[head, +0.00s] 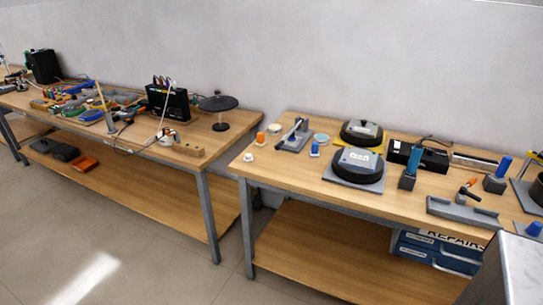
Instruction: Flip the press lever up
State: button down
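The right workbench (330,195) holds several small devices, and I cannot tell for sure which one is the press. A small grey device (294,141) with a dark, slanted lever-like arm (291,129) sits near its back left. A grey fixture (462,210) with a dark lever and an orange grip (471,182) is at the front right. A dark block with an upright blue handle (413,160) stands between them. These parts are too small to read lever positions exactly. My gripper is not in view.
Two round black units (357,167) are mid-bench. A black box (418,154) is behind. A blue labelled case (437,250) sits on the lower shelf. The left bench (225,122) is cluttered with tools. Open floor (115,235) lies in front; a gap separates the benches.

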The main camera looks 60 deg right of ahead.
aim_at(291, 134)
jog(key=u, duration=0.15)
jog(key=k, duration=1.85)
jog(key=z, duration=0.45)
jog(key=i, duration=1.05)
jog(key=u, duration=0.05)
